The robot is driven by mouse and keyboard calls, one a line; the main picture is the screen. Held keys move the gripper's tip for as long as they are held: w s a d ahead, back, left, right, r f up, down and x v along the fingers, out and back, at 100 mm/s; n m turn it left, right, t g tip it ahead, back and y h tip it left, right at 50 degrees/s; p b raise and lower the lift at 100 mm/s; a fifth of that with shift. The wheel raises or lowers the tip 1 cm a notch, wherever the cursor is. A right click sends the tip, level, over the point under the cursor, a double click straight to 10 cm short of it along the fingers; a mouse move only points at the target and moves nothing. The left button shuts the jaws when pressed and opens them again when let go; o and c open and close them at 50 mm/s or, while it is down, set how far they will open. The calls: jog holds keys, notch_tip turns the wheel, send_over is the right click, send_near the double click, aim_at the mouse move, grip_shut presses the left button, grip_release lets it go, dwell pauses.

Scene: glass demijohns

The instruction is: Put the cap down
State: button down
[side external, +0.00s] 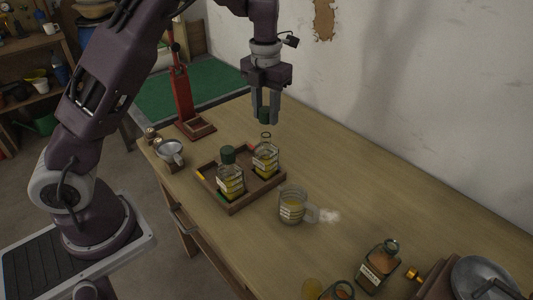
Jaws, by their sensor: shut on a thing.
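My gripper (266,120) is shut on a dark green cap (264,114). It holds the cap in the air just above the open neck of a glass demijohn (265,157) with yellow liquid and a pale label. A small gap shows between the cap and the neck. A second demijohn (230,184), with a dark green cap on it, stands to the left. Both stand in a wooden tray (240,206) on the table.
A glass mug (291,206) stands right of the tray. A labelled jar (378,267) and a metal device (480,278) are at the front right. A red press (181,100) and a metal pan (170,151) are at the left. The table (345,180) is clear behind the mug.

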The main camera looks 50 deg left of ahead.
jog(key=shift+r, duration=0.35)
jog(key=shift+d, duration=0.1)
jog(key=w+d+f+m, duration=0.5)
jog(key=d+f, duration=0.5)
jog(key=d, duration=0.1)
send_near(307, 185)
jog(key=shift+m, duration=0.3)
jog(key=f, duration=0.2)
jog(key=s+d+f, duration=0.1)
jog(key=f, duration=0.3)
jog(key=shift+s+d+f, duration=0.1)
jog(key=shift+s+d, duration=0.25)
jog(key=shift+s, duration=0.05)
jog(key=shift+s+f, duration=0.1)
jog(key=shift+f, duration=0.45)
jog(key=c, duration=1)
grip_release()
jog(key=shift+a+f, duration=0.1)
